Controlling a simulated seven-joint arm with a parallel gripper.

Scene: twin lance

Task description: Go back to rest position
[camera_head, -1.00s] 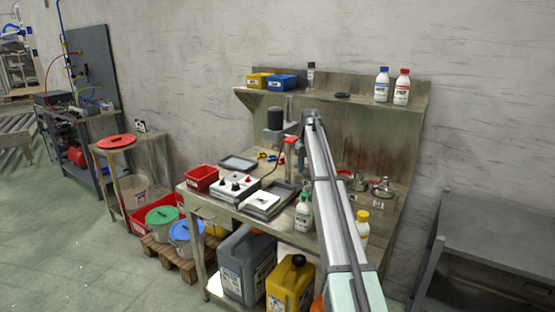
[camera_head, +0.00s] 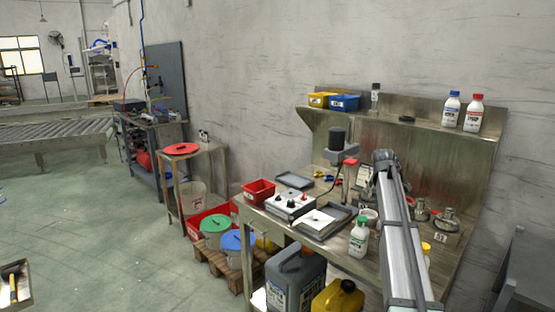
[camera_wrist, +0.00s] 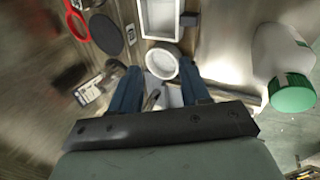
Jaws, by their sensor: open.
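My gripper shows in the wrist view (camera_wrist: 155,95) with its two dark blue fingers spread apart and nothing held between them. It is over the metal workbench (camera_head: 262,210). A white round cup (camera_wrist: 162,63) lies just beyond the fingertips, apart from them as far as I can see. A white bottle with a green cap (camera_wrist: 293,95) stands to the right of the fingers; it also shows in the head view (camera_head: 358,237). In the head view my arm reaches over the right part of the bench and hides the gripper.
A shelf above the bench holds yellow and blue bins (camera_head: 344,103) and two white bottles, one blue-capped (camera_head: 451,109), one red-capped (camera_head: 473,114). Grey (camera_head: 296,280) and yellow (camera_head: 339,297) canisters stand below. Buckets on a pallet (camera_head: 222,264) are at left.

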